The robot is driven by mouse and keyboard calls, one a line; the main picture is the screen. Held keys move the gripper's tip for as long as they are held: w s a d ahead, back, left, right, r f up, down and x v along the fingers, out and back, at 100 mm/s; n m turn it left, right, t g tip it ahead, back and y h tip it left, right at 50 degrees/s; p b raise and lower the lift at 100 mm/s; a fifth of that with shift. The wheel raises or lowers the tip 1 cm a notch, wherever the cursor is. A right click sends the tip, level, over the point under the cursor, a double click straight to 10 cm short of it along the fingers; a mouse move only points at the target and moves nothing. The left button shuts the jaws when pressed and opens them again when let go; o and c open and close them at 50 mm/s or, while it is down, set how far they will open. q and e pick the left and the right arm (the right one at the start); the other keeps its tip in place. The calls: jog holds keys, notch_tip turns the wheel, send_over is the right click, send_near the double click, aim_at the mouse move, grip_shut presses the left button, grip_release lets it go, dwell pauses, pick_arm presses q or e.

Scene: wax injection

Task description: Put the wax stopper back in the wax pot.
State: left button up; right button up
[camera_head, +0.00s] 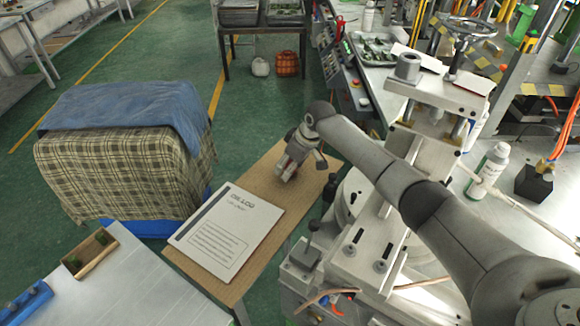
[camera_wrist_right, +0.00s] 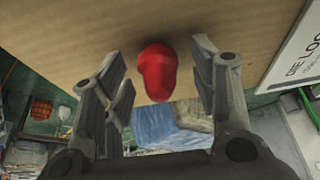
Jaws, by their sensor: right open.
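A red stopper (camera_wrist_right: 157,72) with a rounded end shows in the right wrist view over the tan board. It sits between the spread fingers of my right gripper (camera_wrist_right: 160,58), with a gap on each side. I cannot tell from these views whether the stopper touches the board. I cannot pick out the wax pot for certain; my right arm covers part of the machine (camera_head: 395,110). My left gripper is not in view.
A white log sheet (camera_head: 228,232) lies on the tan board (camera_head: 262,180), left of the gripper. A cloth-covered block (camera_head: 115,150) stands further left. A small wooden tray (camera_head: 92,255) is on the grey table at lower left. The machine stands close on the right.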

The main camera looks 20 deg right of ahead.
jog(key=c, duration=0.9)
jog(key=shift+c, duration=0.2)
